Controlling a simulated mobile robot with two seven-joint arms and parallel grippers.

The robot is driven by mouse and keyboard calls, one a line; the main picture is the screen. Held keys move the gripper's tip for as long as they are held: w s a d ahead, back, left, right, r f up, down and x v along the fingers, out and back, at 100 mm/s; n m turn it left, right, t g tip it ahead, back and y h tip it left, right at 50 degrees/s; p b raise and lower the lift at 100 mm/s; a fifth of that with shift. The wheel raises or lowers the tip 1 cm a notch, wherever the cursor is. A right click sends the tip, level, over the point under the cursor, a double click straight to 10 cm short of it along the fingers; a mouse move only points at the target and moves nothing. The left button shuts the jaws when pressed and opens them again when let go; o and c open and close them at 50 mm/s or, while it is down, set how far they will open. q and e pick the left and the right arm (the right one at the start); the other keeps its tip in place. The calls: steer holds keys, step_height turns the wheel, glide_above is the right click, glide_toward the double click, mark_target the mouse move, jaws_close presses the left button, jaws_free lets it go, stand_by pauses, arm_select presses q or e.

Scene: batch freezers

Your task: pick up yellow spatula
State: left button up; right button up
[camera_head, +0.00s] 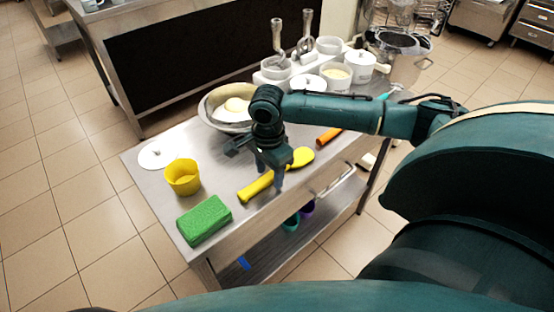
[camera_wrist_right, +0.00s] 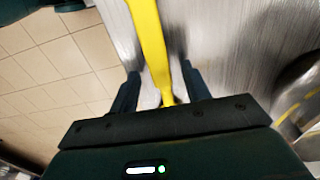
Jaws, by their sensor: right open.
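The yellow spatula (camera_head: 255,187) lies on the metal table near its front edge, with its rounded head (camera_head: 302,157) to the right. My right gripper (camera_head: 268,180) is over the middle of the spatula, pointing down. In the right wrist view the spatula's yellow handle (camera_wrist_right: 150,45) runs between the two fingers of the right gripper (camera_wrist_right: 158,85). The fingers are apart, with gaps beside the handle. Part of the spatula is hidden behind the gripper in the head view. My left gripper is not in view.
A green sponge (camera_head: 204,220) and a yellow cup (camera_head: 183,178) stand left of the spatula. A metal bowl (camera_head: 222,118) is behind the gripper. An orange-handled tool (camera_head: 329,135) lies to the right. White containers (camera_head: 335,77) crowd the back of the table (camera_head: 160,202).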

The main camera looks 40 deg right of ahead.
steer(key=shift+f, duration=0.2)
jaws_close()
stand_by(0.4)
